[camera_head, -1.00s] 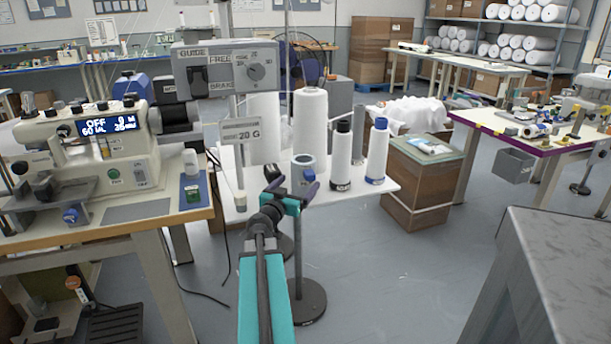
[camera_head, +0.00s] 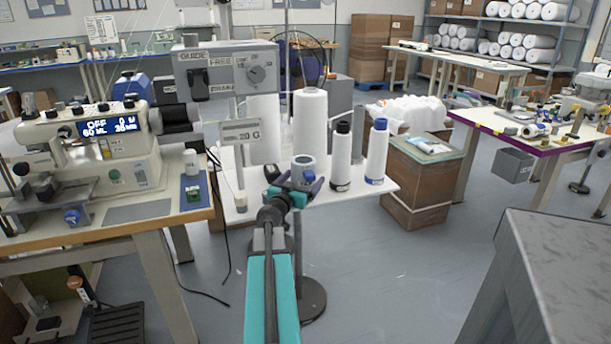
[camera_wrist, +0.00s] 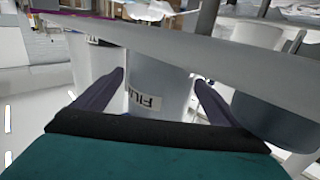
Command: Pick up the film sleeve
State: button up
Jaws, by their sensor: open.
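In the wrist view, which looks upside down, a pale cylinder (camera_wrist: 158,90) with an inverted label starting "FIL" stands between the dark fingers; it appears to be the film sleeve. It seems to match the tall white cylinder (camera_head: 310,125) on the white stand top in the head view, though I cannot be sure. My gripper (camera_head: 294,182) is open at the stand's front, its fingers either side of a small grey cylinder (camera_head: 303,163) in that view. My gripper also shows in the wrist view (camera_wrist: 160,85). Contact with the sleeve cannot be told.
A "20 G" sign (camera_head: 240,133) and grey control box (camera_head: 226,70) rise at the left. A grey-blue round thing (camera_wrist: 275,112) is near the right finger in the wrist view.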

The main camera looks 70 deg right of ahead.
dwell(0.4)
jog(key=c, duration=1.1)
jog(key=shift+r, duration=0.15)
notch_tip(320, 180, up, 18)
jog(key=shift+f+p, duration=0.15)
jog(key=shift+p, duration=0.5)
